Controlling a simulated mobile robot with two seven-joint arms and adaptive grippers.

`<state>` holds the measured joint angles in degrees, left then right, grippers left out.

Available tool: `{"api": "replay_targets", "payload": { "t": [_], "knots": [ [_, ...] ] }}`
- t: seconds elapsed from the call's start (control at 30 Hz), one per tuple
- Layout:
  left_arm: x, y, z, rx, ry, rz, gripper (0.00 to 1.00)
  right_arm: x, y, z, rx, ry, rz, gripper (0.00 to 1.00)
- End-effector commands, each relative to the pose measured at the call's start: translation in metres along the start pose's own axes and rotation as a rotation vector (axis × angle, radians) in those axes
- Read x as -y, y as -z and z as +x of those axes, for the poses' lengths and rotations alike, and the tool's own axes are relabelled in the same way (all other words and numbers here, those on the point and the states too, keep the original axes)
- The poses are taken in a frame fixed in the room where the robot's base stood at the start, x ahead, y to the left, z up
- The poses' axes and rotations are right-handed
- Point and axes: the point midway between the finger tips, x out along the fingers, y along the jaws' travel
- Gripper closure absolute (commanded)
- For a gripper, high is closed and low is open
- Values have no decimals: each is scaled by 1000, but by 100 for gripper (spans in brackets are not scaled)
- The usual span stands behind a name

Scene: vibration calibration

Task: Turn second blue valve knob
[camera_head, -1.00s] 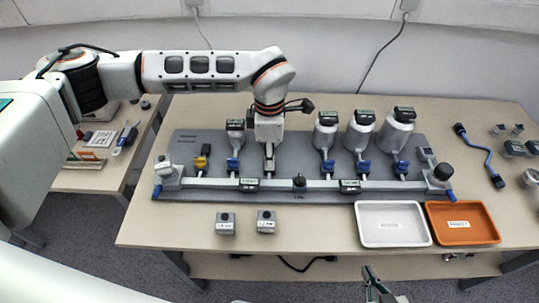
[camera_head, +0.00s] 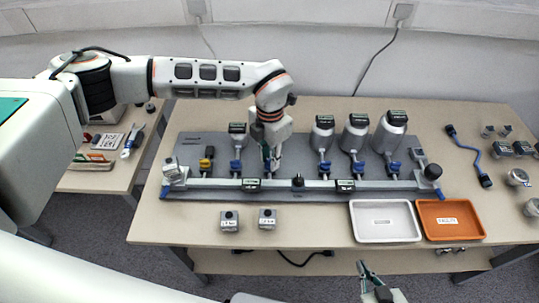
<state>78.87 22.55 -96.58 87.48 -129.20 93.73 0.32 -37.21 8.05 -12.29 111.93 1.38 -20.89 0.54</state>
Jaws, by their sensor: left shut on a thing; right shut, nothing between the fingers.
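The manifold (camera_head: 300,185) is a grey pipe on a dark grey board, with a row of valves behind it. Blue valve knobs show at the left (camera_head: 236,166) and to the right of my arm (camera_head: 324,169), (camera_head: 358,168), (camera_head: 393,168). My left gripper (camera_head: 271,165) points down among them, between the leftmost blue knob and the others, and is shut on a knob that its fingers mostly hide. I see a little blue at its fingertips. My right gripper (camera_head: 369,276) is shut and empty at the bottom edge, in front of the table.
Silver canisters (camera_head: 390,134) stand behind the right-hand valves. A yellow knob (camera_head: 206,160) is at the far left. Two small grey boxes (camera_head: 230,222) stand in front of the board. A white tray (camera_head: 384,239) and an orange tray (camera_head: 452,236) lie at the front right.

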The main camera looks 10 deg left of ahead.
Motion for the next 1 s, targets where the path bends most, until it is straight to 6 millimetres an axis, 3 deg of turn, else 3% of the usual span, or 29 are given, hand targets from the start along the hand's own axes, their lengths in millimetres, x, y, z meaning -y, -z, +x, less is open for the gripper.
{"api": "replay_targets", "payload": {
  "t": [0.43, 1.0],
  "knots": [
    [0, 0, -2, 0, 0, -423, 100, -6, 26, -10, -22, -7, -4, 100],
    [0, 0, -1, 1, 0, -818, 100, -7, 30, -13, -18, -8, -4, 100]
  ]
}}
